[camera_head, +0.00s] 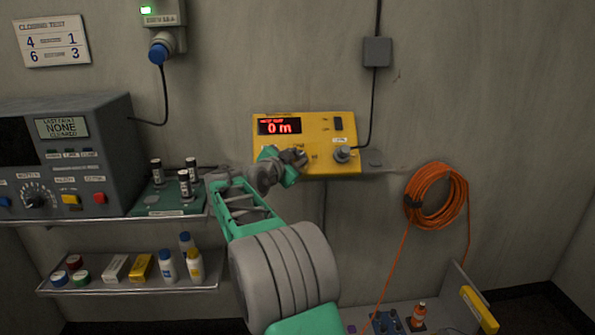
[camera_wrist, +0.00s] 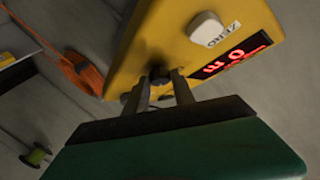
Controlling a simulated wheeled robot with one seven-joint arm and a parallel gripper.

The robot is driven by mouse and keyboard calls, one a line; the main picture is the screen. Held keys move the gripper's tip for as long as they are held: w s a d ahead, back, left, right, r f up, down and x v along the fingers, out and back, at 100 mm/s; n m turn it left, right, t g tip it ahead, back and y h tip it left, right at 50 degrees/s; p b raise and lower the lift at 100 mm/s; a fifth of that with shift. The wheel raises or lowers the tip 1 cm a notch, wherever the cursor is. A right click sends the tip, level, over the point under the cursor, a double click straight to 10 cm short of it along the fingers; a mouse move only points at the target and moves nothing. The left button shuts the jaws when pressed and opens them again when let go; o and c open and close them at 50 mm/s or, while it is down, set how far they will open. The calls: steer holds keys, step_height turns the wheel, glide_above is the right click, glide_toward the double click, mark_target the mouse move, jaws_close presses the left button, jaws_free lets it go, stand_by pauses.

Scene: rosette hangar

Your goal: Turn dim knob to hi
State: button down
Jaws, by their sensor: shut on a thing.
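In the wrist view the two fingers of my gripper (camera_wrist: 163,88) are closed on a small dark knob (camera_wrist: 158,74) on the yellow face. The knob's pointer and the marks around it are not readable. A label reading ZERO and a white button (camera_wrist: 207,27) show close by.
A grey round control (camera_head: 342,154) and a black switch (camera_head: 338,123) are on the box's right side. An orange coil (camera_head: 433,197) hangs to the right. A green block with dark cylinders (camera_head: 165,198) and a grey instrument (camera_head: 90,150) stand to the left.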

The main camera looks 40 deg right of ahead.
steer(key=m+g, duration=0.1)
steer(key=m+g+p, duration=0.1)
steer(key=m+p, duration=0.1)
steer(key=m, duration=0.1)
steer(key=shift+w+r+g+y, duration=0.3)
steer(key=shift+g, duration=0.1)
steer(key=shift+r+m+g+p, duration=0.1)
steer(key=shift+m+g+p, duration=0.3)
steer(key=shift+m+p, duration=0.45)
steer(key=shift+w+m+g+y+p, duration=0.1)
steer(key=shift+m+g+y+p, duration=0.35)
steer(key=shift+p, duration=0.35)
steer(key=c, duration=1.1)
jaws_free()
steer(key=shift+o, duration=0.2)
steer(key=v, duration=0.7)
steer(key=shift+a, duration=0.35)
